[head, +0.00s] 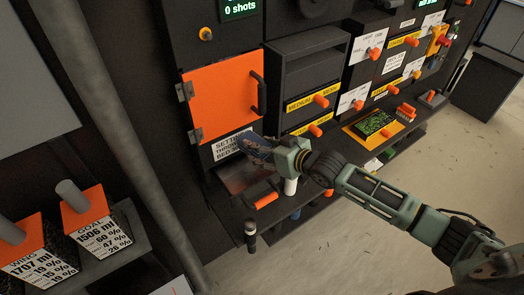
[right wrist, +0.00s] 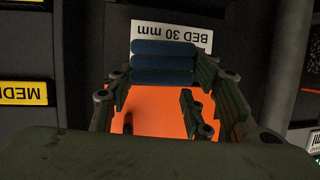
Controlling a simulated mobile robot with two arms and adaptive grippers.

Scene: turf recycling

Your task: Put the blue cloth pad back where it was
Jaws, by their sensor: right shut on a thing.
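My right gripper (head: 268,151) is in front of the machine, just below the orange door (head: 222,97). In the right wrist view the blue cloth pad (right wrist: 164,62) lies between the fingers of the right gripper (right wrist: 163,78), which is shut on it. The pad is ribbed and held across the tips. A white label (right wrist: 185,35) reading "BED 30 mm" shows upside down behind it, with an orange surface below. In the head view the pad is small and hard to make out at the fingers. My left gripper is not in view.
A shelf below the gripper holds an orange-handled item (head: 266,200) and a white cylinder (head: 290,186). Orange-topped containers (head: 84,206) stand at lower left. The floor at right is clear.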

